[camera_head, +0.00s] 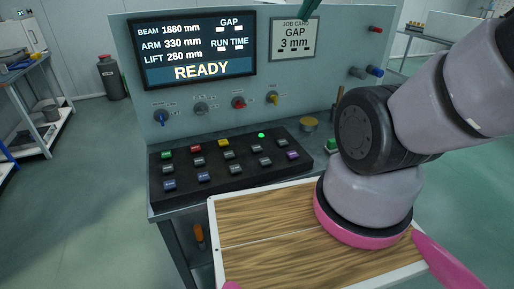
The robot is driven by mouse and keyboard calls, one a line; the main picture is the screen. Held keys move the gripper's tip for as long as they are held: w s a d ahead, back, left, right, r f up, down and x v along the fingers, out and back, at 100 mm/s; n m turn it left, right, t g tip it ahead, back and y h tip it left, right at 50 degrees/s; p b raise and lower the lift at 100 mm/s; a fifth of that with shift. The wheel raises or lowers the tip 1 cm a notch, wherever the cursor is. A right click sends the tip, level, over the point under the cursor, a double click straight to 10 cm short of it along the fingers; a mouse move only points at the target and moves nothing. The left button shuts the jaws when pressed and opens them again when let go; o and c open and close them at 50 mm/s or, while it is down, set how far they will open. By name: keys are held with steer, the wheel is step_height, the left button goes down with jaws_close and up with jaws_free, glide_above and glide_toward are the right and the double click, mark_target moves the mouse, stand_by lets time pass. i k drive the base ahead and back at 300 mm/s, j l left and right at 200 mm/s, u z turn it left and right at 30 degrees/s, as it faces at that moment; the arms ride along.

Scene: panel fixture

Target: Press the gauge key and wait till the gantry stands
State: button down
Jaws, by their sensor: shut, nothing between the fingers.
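The console (240,188) carries several coloured keys in rows; their labels are too small to read, so I cannot tell which is the gauge key. A small green light (261,135) glows at its back edge. The screen (194,48) reads BEAM 1880 mm, ARM 330 mm, LIFT 280 mm and READY, with dashes under GAP and RUN TIME. The job card (295,39) reads GAP 3 mm. The gantry is not recognisable. The rest is cut off.
Four-colour knobs aside, a blue knob (161,117) and a red knob (238,102) sit below the screen. A yellow-topped button (309,124) stands right of the console. My arm fills the right side. A dark canister (112,77) stands at the back left.

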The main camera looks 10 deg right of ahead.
mark_target(256, 149)
steer(key=k+j+z, duration=0.2)
steer(key=j+z, duration=0.25)
steer(key=k+j+z, duration=0.2)
steer(key=z, duration=0.25)
